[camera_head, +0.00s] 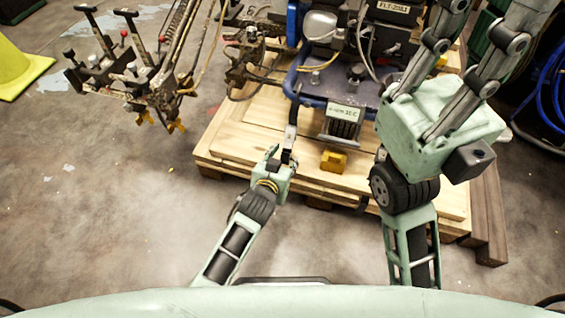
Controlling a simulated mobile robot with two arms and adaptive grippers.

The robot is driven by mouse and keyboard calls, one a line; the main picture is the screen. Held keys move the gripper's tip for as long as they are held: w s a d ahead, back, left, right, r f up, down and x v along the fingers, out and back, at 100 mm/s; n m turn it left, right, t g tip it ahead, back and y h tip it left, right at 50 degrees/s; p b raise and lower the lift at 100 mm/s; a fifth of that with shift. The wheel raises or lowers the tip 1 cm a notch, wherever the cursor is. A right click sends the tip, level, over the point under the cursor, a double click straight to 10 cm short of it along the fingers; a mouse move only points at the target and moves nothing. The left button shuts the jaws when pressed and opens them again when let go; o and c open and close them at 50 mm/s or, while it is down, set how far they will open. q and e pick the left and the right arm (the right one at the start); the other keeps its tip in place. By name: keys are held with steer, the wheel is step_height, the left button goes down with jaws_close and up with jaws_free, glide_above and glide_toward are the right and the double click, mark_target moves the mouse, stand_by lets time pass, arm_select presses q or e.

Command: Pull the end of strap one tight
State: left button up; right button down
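A dark strap (293,115) hangs from the front left of the blue-framed line striper (350,88) towards the pallet. I cannot tell from its looks whether it is strap one. My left gripper (287,156) is at the lower end of this strap, above the pallet's front edge. Its fingers are small and dark against the strap, so I cannot tell whether they are closed on it. My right arm rises on the right side and leaves the view at the top; its gripper is not in view. Another short dark strap piece (362,203) shows at the pallet's front edge.
The striper stands on a wooden pallet (225,140). A yellow block (333,160) lies near its front edge. A rusty rack of levers (130,75) is at the upper left, a yellow cone (18,65) at the far left.

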stand_by(0.4)
arm_select(q)
steer(key=shift+p, duration=0.35)
jaws_close()
